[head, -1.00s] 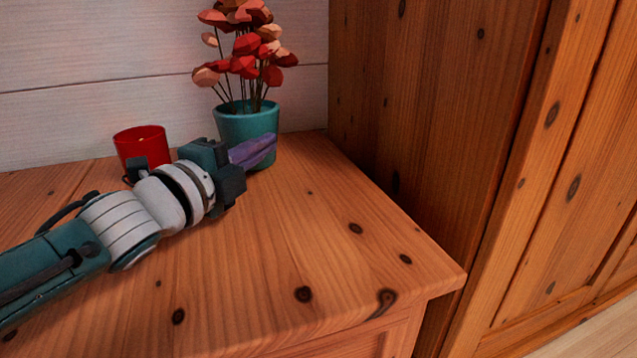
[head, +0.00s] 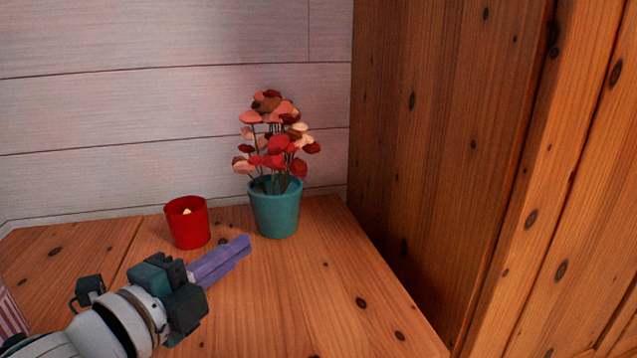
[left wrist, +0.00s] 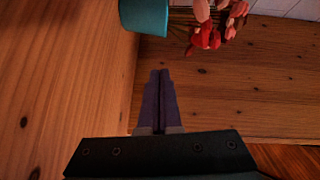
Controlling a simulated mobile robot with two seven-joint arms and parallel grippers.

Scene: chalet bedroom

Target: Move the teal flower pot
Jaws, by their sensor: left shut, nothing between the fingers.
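The teal flower pot (head: 275,210) stands upright on the wooden dresser top near the back wall, with red, pink and brown flowers (head: 278,140) in it. The pot also shows at the top of the left wrist view (left wrist: 144,16), partly cut off by the frame edge. My left gripper (head: 247,243) is shut and empty, its purple fingers together. In the head view its tips are in front of the pot and a little to its left. In the left wrist view the fingers (left wrist: 158,74) are apart from the pot. My right gripper is out of view.
A red cup (head: 187,224) with a small yellowish thing inside stands left of the pot, close to my left gripper. A tall wooden cabinet (head: 430,150) rises on the right. The dresser top (head: 310,300) in front of the pot is clear.

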